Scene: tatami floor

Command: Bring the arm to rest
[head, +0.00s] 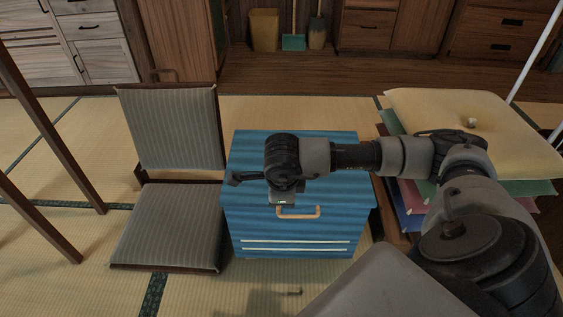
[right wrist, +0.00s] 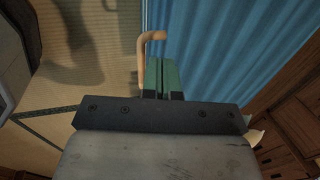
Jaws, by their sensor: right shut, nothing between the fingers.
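My right arm (head: 405,157) reaches in from the right in the head view, above a blue chest (head: 340,190). Its wrist end (head: 285,165) is over the chest's front and turned downward. In the right wrist view my right gripper (right wrist: 165,76) has its green fingers shut together, holding nothing. The tan handle (head: 298,213) on the chest's front shows in the right wrist view (right wrist: 143,58) just beside the fingertips. I cannot tell whether they touch. My left gripper is not in view.
A legless chair (head: 170,225) with striped cushions stands left of the chest. A stack of cushions (head: 480,118) is at the right, close to my arm. A bin (head: 264,30) and a dustpan (head: 293,42) stand at the back. The tatami in front is mostly clear.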

